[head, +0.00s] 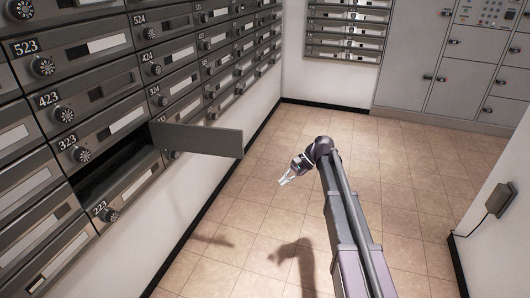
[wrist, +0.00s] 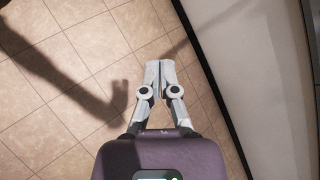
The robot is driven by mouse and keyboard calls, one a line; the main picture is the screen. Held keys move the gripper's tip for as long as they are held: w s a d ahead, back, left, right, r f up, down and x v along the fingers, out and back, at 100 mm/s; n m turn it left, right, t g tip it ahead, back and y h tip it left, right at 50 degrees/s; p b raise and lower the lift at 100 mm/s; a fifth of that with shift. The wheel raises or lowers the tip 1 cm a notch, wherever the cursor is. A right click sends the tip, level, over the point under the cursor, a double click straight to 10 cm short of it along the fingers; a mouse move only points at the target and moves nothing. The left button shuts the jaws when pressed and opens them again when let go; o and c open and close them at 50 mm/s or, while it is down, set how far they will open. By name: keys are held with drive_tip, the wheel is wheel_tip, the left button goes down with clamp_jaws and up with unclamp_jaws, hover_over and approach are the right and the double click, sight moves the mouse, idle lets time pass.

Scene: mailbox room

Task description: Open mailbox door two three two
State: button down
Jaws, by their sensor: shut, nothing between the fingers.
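A mailbox door (head: 205,139) on the left wall stands swung out into the room in the head view. Its dark, open compartment (head: 112,173) lies between the labels 323 and 223, and I cannot read the open door's number. No label reading 232 is legible. My gripper (head: 284,181) is over the floor, to the right of and apart from the open door. In the wrist view my gripper (wrist: 160,68) has its two fingertips together, with nothing between them, above the floor tiles.
Rows of grey mailboxes (head: 85,50) with round dials cover the left wall. Grey lockers (head: 470,70) stand at the back right. A small wall box (head: 499,199) sticks out at the right. The tiled floor (head: 400,150) is clear, and a dark baseboard (wrist: 215,80) edges the white wall.

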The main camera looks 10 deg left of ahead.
drive_tip(key=s+d+f+n+t+h, duration=0.2)
drive_tip(key=s+d+f+h, duration=0.1)
drive_tip(key=s+d, duration=0.8)
drive_tip(key=s+d+f+n+t+h, duration=0.2)
drive_tip(key=s+d+h, duration=0.3)
drive_tip(key=s+d, duration=0.6)
drive_tip(key=shift+d+f+n+h, duration=0.35)
drive_tip(key=shift+f+n+h, duration=0.05)
drive_tip(key=shift+n, duration=0.4)
